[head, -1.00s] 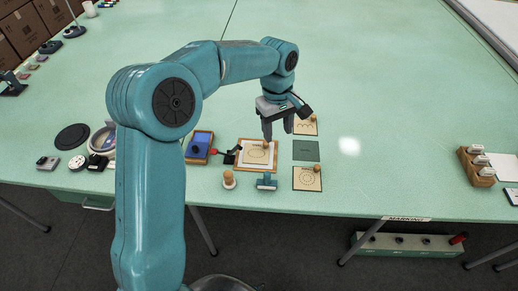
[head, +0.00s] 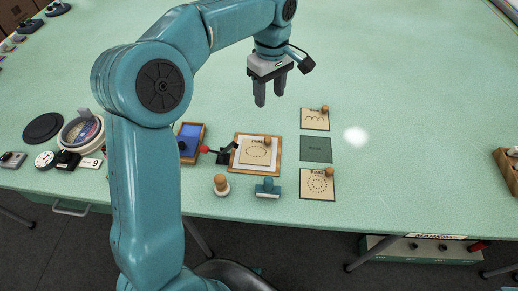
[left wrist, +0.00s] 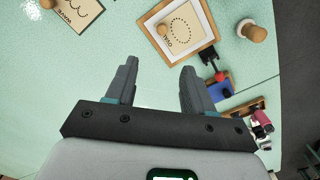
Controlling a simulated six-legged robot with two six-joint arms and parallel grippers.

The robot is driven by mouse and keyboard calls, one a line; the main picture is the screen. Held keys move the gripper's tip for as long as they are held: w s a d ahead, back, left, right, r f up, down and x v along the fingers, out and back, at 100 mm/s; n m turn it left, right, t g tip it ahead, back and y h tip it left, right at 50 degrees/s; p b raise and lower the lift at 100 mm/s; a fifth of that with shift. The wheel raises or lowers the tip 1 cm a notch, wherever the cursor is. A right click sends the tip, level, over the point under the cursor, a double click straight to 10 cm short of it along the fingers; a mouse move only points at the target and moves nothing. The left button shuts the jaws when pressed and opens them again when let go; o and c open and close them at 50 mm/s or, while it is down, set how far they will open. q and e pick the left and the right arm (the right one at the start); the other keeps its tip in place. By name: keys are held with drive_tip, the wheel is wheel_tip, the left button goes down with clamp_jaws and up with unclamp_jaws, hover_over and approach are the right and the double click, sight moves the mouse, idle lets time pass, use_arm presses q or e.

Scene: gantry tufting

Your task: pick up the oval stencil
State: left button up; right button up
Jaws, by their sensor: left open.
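The oval stencil (head: 257,153) is a tan square card with a dotted oval and a round wooden knob. It lies on white paper in a wooden frame (head: 234,167) near the table's front edge. In the left wrist view the oval stencil (left wrist: 181,27) is ahead of the fingers, label "OVAL" readable. My left gripper (head: 260,92) is open and empty, in the air above and behind the frame, fingers pointing down. It also shows in the left wrist view (left wrist: 160,85), its fingers apart with bare table between them. My right gripper is not in view.
Wave (head: 314,115) and ring (head: 317,183) stencils lie right of the frame, with a dark green plate (head: 316,149) between them. A blue pad (head: 190,138), wooden-handled stamp (head: 221,184) and teal stamp (head: 268,188) stand near.

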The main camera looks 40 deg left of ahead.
use_arm(q)
drive_tip(key=b, duration=0.1)
hover_over(268, 138)
wheel_tip(268, 138, down, 10)
drive_tip(key=shift+s+r, duration=0.1)
drive_tip(key=shift+r, duration=0.05)
drive_tip(key=shift+s+d, duration=0.1)
drive_tip(key=f, duration=0.6)
drive_tip(key=shift+w, duration=0.2)
clamp_jaws()
